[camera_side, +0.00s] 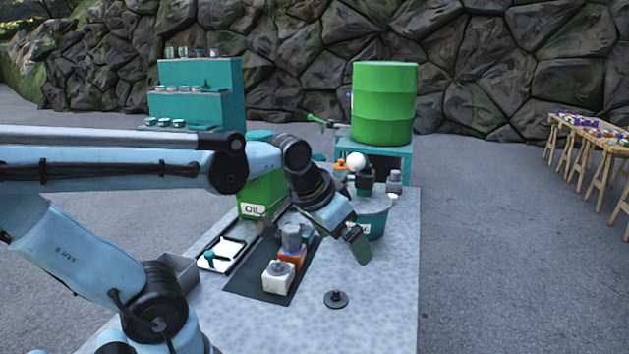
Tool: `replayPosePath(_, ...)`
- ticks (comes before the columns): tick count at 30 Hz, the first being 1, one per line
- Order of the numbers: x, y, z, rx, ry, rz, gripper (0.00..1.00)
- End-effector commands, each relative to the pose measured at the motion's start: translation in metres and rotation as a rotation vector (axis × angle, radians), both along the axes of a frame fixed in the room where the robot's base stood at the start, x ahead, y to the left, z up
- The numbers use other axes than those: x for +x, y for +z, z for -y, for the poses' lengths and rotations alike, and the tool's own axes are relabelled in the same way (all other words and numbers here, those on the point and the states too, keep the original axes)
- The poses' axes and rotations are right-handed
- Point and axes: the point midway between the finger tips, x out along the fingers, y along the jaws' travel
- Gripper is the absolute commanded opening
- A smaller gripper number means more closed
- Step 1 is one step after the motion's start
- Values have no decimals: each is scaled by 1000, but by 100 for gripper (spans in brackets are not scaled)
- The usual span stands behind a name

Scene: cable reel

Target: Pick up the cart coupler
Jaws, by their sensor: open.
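No piece is clearly recognisable as the cart coupler. A small dark round piece with a raised knob (336,299) lies alone on the speckled grey table (385,320). A dark mat (245,284) holds a white block with a grey top (278,278), an orange block (293,256) and a grey cylindrical piece (291,238). My gripper (352,236) is open, above the table, up and slightly right of the dark round piece and apart from it. Its fingers are partly hidden by its own body, and nothing shows between them.
A green oil can (261,198) and a teal tub (371,222) stand behind. A white tray (221,252) and a grey bin (178,270) lie at left. A green barrel (383,105) is on a teal stand at the back. The table's front right is clear.

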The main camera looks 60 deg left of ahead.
Motion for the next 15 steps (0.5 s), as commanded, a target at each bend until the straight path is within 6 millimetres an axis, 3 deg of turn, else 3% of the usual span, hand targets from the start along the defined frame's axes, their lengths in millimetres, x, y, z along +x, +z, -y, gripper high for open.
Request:
replayPosePath(1, -5, -8, 12, 6, -44, 30, 100)
replayPosePath(5, -12, -21, 30, 14, -110, 86, 100)
replayPosePath(6, -13, -23, 33, 15, -122, 97, 95)
replayPosePath(10, -14, -26, 37, 17, -138, 111, 76)
replayPosePath(15, -14, -26, 36, 17, -136, 110, 73)
